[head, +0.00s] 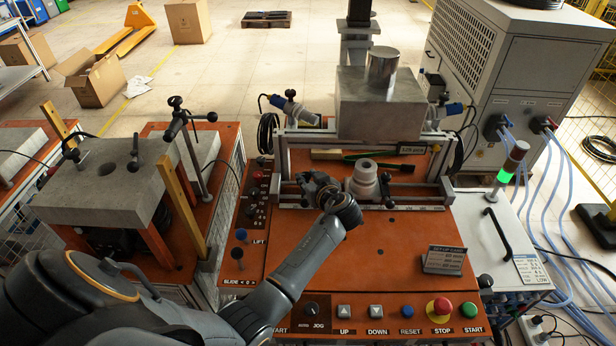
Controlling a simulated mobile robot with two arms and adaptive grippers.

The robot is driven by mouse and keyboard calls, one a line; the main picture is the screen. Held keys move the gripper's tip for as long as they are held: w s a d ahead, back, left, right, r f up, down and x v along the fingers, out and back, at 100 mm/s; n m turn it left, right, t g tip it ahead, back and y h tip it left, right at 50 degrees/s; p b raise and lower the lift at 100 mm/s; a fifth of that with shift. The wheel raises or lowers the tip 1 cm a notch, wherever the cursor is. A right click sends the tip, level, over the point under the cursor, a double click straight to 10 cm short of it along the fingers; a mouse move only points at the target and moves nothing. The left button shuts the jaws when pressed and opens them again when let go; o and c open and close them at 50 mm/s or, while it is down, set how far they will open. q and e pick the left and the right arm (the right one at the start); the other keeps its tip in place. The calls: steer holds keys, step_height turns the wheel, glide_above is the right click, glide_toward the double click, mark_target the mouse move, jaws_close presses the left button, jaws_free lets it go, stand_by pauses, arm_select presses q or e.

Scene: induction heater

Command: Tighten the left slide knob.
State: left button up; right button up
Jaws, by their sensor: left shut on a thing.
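My left gripper (308,185) reaches in from the lower left, across the orange machine top, to the left part of the slide frame. Its fingers are shut at the left slide knob, which they and the wrist hide almost wholly. I cannot make out the knob's turn or how far it is screwed in. The slide's metal front rail (416,192) runs to the right behind the gripper. A pale stepped cylinder (363,181) stands upright on the slide, just right of the gripper and apart from it. My right gripper is not in view.
A grey block with a metal cylinder (383,66) stands above the slide. A sign (444,260) and a front row of buttons (440,306) lie nearer. The orange top (385,265) between them is clear.

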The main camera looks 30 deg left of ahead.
arm_select(q)
jaws_close()
